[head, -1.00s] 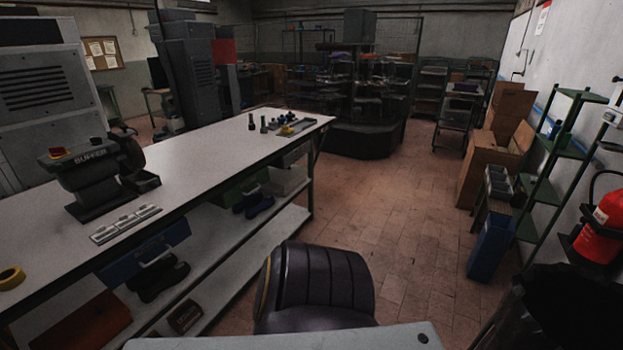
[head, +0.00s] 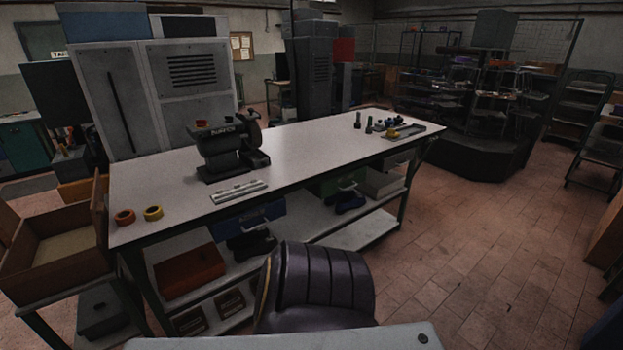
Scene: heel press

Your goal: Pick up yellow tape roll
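The yellow tape roll (head: 153,212) lies flat on the left end of the long white-topped workbench (head: 300,148). A red-orange tape roll (head: 125,217) lies just to its left, near the bench's left edge. Neither of my grippers shows in the head view, so I cannot see whether they are open or shut. Nothing covers the yellow roll.
A dark bench machine (head: 228,150) stands on the bench right of the rolls, with a pale strip (head: 239,191) before it. An open cardboard box (head: 62,246) stands left of the bench. Floor (head: 470,260) to the right is clear.

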